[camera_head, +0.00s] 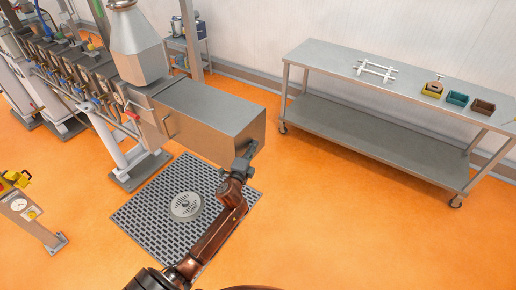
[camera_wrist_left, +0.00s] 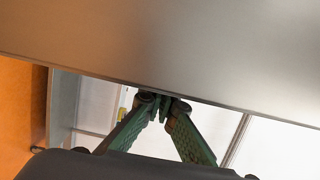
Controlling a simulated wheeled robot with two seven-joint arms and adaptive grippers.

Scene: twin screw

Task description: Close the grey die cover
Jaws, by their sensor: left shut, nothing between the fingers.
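The grey die cover (camera_head: 205,112) is a boxy metal housing at the near end of the machine, with a bar handle on its left side. My left gripper (camera_head: 250,152) is at the cover's lower near edge, by its right-hand end face. In the left wrist view the grey metal panel (camera_wrist_left: 190,45) fills the top, and the shut, empty fingertips of my left gripper (camera_wrist_left: 165,102) are at its lower edge. I cannot tell whether they touch it. My right gripper is not in view.
A dark floor grate (camera_head: 145,215) with a round plate (camera_head: 186,206) lies below the cover. A steel table (camera_head: 330,60) with a white rack and small coloured bins stands at the right. A gauge post (camera_head: 35,222) stands at the left. Orange floor between grate and table is clear.

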